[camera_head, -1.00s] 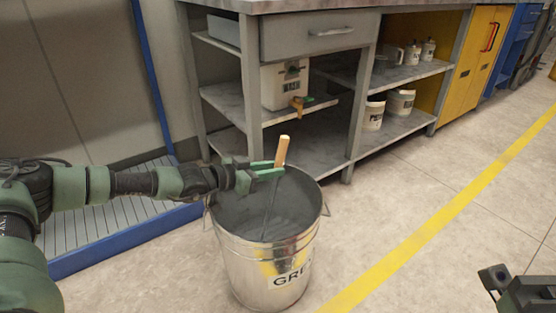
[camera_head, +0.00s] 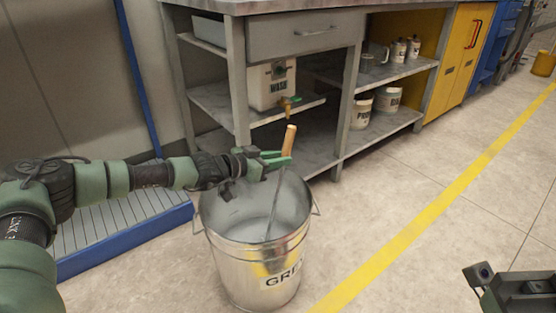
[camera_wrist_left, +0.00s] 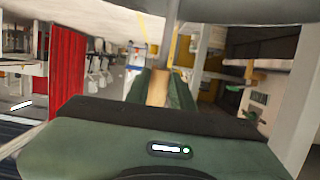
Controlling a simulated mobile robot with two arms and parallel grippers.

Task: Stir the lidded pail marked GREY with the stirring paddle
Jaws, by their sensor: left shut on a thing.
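The steel pail marked GREY (camera_head: 228,262) stands upright on the floor with its top open. No lid shows on it. A pale grey surface shows inside. My left gripper (camera_head: 276,160) is over the pail's far rim, shut on the wooden handle of the stirring paddle (camera_head: 289,140). The paddle's thin shaft slants down inside the pail, and its lower end is hidden. In the left wrist view the handle (camera_wrist_left: 157,88) shows between the green fingers. My right gripper (camera_head: 515,290) is only partly in view at the bottom right; its jaws cannot be made out.
A grey workbench (camera_head: 305,37) stands behind the pail, with a WASH container (camera_head: 271,88) and two labelled pails (camera_head: 387,100) on its shelves. A blue-edged platform (camera_head: 125,240) lies at the left. A yellow floor line (camera_head: 420,225) runs at the right, with clear floor around it.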

